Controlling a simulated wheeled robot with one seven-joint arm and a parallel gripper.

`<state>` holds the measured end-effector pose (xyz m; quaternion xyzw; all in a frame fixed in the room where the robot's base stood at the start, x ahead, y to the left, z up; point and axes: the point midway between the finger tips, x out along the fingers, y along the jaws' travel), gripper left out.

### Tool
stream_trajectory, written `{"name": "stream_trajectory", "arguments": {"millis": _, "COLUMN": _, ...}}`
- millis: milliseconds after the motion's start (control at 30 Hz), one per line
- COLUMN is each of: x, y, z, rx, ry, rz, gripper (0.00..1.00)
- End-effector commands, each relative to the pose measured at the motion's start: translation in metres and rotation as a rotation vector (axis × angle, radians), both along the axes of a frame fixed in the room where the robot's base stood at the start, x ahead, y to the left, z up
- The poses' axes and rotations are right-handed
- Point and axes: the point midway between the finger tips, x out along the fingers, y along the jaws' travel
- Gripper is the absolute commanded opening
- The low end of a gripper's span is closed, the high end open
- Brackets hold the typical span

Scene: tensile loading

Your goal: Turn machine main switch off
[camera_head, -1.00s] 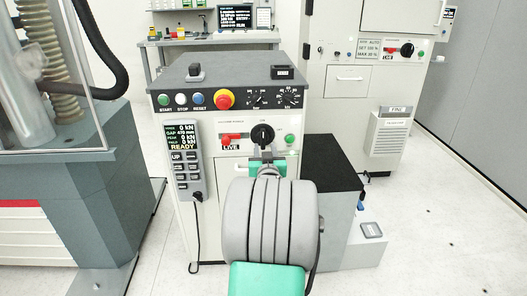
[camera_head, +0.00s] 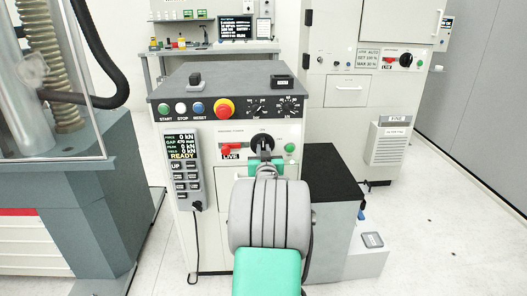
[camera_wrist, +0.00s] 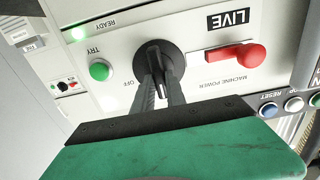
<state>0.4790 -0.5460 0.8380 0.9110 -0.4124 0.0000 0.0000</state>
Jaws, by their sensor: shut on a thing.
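The black rotary switch (camera_head: 263,144) is on the white front panel of the console. In the wrist view the same switch (camera_wrist: 157,60) appears upside down, with the word OFF beside it on the left and MACHINE POWER to its right. My gripper (camera_wrist: 160,88) is shut on the switch's handle, with one dark finger on each side. In the head view my gripper (camera_head: 264,158) reaches the switch from below and partly hides it. A red lever (camera_wrist: 236,56) with a LIVE label sits beside the switch. The exact handle angle is hard to tell.
A red emergency button (camera_head: 224,108) and several small buttons are above the switch. A green button (camera_head: 290,147) is close on its right. A pendant (camera_head: 185,170) hangs at the left. A dark-topped box (camera_head: 334,170) stands right of the console.

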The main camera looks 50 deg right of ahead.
Motion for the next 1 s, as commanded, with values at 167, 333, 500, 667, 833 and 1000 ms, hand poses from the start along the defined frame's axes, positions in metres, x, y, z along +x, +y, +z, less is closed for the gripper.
{"name": "stream_trajectory", "arguments": {"millis": 167, "x": -0.0002, "y": -0.0001, "z": -0.0001, "rx": 0.000, "ry": 0.000, "rz": 0.000, "gripper": 0.00}}
{"name": "stream_trajectory", "arguments": {"millis": 333, "x": -0.0002, "y": -0.0001, "z": -0.0001, "rx": 0.000, "ry": 0.000, "rz": 0.000, "gripper": 0.00}}
{"name": "stream_trajectory", "arguments": {"millis": 500, "x": -0.0002, "y": -0.0001, "z": -0.0003, "rx": 0.002, "ry": -0.002, "rz": 0.000, "gripper": 0.00}}
{"name": "stream_trajectory", "arguments": {"millis": 667, "x": -0.0004, "y": -0.0002, "z": -0.0012, "rx": 0.021, "ry": -0.022, "rz": 0.000, "gripper": 0.00}}
{"name": "stream_trajectory", "arguments": {"millis": 833, "x": -0.0007, "y": -0.0005, "z": -0.0025, "rx": 0.068, "ry": -0.076, "rz": 0.000, "gripper": 0.00}}
{"name": "stream_trajectory", "arguments": {"millis": 1000, "x": -0.0014, "y": -0.0011, "z": -0.0028, "rx": 0.146, "ry": -0.168, "rz": 0.000, "gripper": 0.00}}
